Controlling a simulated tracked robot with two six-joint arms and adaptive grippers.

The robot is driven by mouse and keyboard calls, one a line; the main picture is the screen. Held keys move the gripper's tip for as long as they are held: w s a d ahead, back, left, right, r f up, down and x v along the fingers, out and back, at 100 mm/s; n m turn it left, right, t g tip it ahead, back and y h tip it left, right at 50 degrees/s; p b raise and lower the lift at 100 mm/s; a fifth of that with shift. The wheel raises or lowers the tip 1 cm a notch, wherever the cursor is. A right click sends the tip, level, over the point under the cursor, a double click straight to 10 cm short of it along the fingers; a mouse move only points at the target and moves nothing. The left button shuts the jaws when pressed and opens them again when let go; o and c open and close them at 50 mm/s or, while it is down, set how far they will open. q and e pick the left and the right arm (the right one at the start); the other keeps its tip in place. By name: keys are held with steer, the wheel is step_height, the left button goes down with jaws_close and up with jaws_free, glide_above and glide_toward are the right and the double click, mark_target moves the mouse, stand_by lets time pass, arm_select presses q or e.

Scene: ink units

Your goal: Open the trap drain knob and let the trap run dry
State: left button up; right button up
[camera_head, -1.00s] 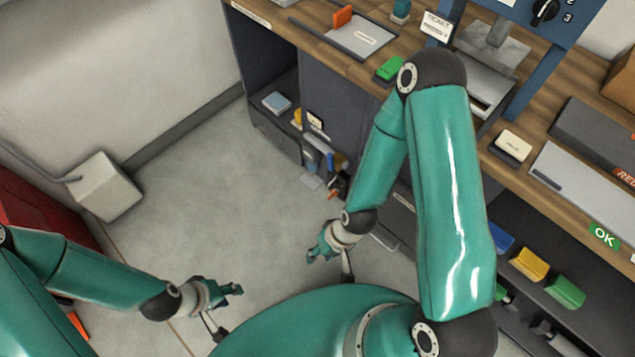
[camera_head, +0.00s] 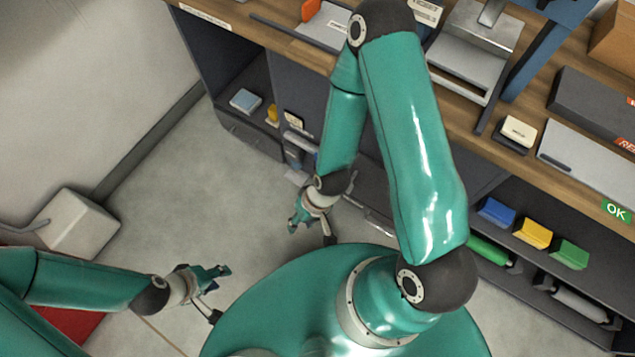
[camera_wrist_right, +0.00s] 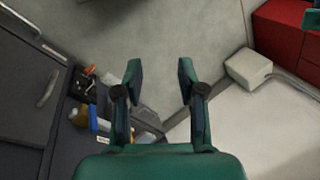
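I cannot make out a trap or drain knob with certainty in either view. My right gripper (camera_head: 298,222) hangs over the floor in front of the dark cabinet (camera_head: 228,140). In the right wrist view my right gripper (camera_wrist_right: 159,75) has its fingers spread, with nothing between them. Its fingers point towards bare floor, with the cabinet's low shelf to the left. My left gripper (camera_head: 222,277) is over the floor at the lower left, clear of any object. Its fingers look apart and empty.
A pale box (camera_head: 78,222) with a pipe stands by the wall. The cabinet's open compartment holds a light blue block (camera_head: 244,101) and small items. Bottles (camera_wrist_right: 95,118) crowd the low shelf. Blue, yellow (camera_head: 533,232) and green blocks sit under the bench (camera_head: 250,22). The floor between is clear.

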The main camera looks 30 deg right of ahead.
steer(key=w+d+f+m+t+h+b, duration=0.1)
steer(key=w+f+m+t+h+b, duration=0.1)
steer(key=w+f+b, duration=0.45)
steer(key=w+d+f+m+t+h+b, duration=0.1)
steer(key=w+f+m+h+b, duration=0.2)
steer(key=f+b, duration=0.7)
steer(key=w+d+f+m+t+h+b, duration=0.15)
steer(key=w+f+b, duration=0.4)
steer(key=f, duration=0.55)
step_height(320, 180, down, 14)
steer(key=s+m+h+b, duration=0.1)
steer(key=m+h+b, duration=0.4)
steer(key=h+b, duration=0.85)
steer(key=w+d+f+y+b, duration=0.1)
steer(key=w+d+f+b, duration=0.1)
steer(key=d, duration=0.3)
steer(key=w+d+f+y+b, duration=0.1)
steer(key=d+f+b, duration=0.1)
steer(key=d+b, duration=0.2)
steer(key=w+d+f+y+b, duration=0.1)
steer(key=w+d+f+b, duration=0.1)
steer(key=d, duration=0.4)
steer(key=shift+w+d+f+y+b, duration=0.15)
steer(key=shift+w+y+b, duration=0.2)
steer(key=shift+b, duration=0.35)
